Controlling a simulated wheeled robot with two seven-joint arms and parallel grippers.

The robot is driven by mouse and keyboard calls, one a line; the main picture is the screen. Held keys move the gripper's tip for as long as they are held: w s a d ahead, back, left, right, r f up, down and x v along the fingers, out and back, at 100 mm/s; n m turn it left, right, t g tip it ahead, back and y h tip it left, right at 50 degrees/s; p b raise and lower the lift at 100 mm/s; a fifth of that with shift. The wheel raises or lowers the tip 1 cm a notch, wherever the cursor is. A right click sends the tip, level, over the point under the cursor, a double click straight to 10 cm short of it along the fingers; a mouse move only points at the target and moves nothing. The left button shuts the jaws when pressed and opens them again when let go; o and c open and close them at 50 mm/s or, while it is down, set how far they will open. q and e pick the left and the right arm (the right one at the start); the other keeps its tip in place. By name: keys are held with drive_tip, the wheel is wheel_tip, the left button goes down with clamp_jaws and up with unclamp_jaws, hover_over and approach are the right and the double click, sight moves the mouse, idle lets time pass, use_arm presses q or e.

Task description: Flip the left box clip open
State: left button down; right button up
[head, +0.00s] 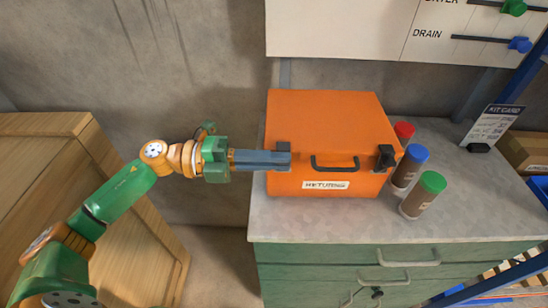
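An orange box (325,115) with a closed lid stands on the grey counter. Its left clip (284,147) is a dark block at the left end of the box front, partly hidden by my fingers. My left gripper (285,160) reaches in from the left with its grey fingers level, their tips over the lower part of this clip. I cannot tell whether the tips touch it, or whether the fingers are apart. The right clip (385,157) is dark and sits at the right end of the front. My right gripper is out of view.
A black handle (335,166) and white label (326,185) are on the box front. Capped bottles, one with a green cap (432,182), stand close right of the box. A kit card (492,128) stands further right. A wooden crate (60,122) is at left. The counter front (330,222) is clear.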

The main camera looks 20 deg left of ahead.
use_arm(q)
drive_tip(key=shift+s+d+f+m+b, duration=0.15)
drive_tip(key=shift+s+f+m+b, duration=0.4)
drive_tip(key=shift+m+b, duration=1.9)
drive_tip(key=shift+s+d+f+m+b, duration=0.1)
drive_tip(key=shift+s+f+m+b, duration=0.4)
drive_tip(key=shift+m+b, duration=1.9)
drive_tip(key=shift+s+d+f+m+b, duration=0.15)
drive_tip(key=shift+s+f+m+b, duration=0.55)
drive_tip(key=shift+b, duration=2.95)
drive_tip(key=shift+w+m, duration=0.3)
drive_tip(key=shift+m, duration=0.25)
drive_tip(key=c, duration=1)
unclamp_jaws()
drive_tip(key=shift+o, duration=0.2)
